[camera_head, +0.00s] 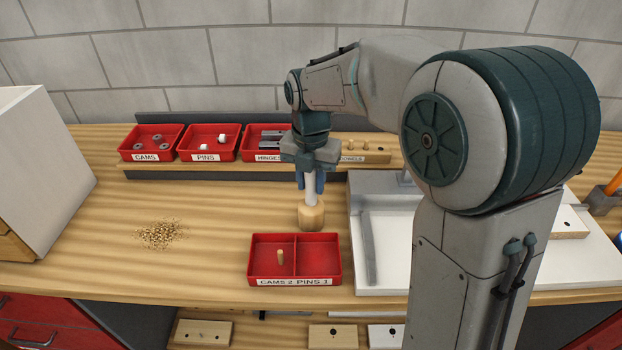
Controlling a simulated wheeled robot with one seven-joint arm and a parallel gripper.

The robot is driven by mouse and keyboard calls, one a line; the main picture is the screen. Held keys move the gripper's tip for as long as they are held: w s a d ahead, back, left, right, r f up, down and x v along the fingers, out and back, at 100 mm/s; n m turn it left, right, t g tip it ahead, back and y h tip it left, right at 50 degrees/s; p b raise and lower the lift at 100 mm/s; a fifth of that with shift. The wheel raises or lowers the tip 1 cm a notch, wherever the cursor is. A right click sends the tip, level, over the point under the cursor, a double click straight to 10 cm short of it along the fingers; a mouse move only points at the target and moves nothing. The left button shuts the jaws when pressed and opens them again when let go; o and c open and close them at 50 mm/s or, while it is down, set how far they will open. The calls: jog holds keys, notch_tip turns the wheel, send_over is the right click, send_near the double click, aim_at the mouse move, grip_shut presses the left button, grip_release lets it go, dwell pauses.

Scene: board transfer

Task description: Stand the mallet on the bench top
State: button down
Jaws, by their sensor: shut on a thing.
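The mallet (311,216) hangs upright below my gripper (311,184), with its pale handle up and its round wooden head down. My gripper points straight down and its blue fingers are shut on the handle. The head is just behind the back edge of a red two-part tray. I cannot tell whether the head touches the bench top (215,210) or is a little above it.
The red tray (292,280) is labelled CAMS and PINS, with a small wooden peg (281,257) in its left part. Red bins (152,156) line the back. A sawdust pile (160,234) lies left. A white board (385,270) is right. The bench between sawdust and tray is clear.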

jog(key=shift+f, duration=0.15)
jog(key=c, duration=1.1)
grip_release()
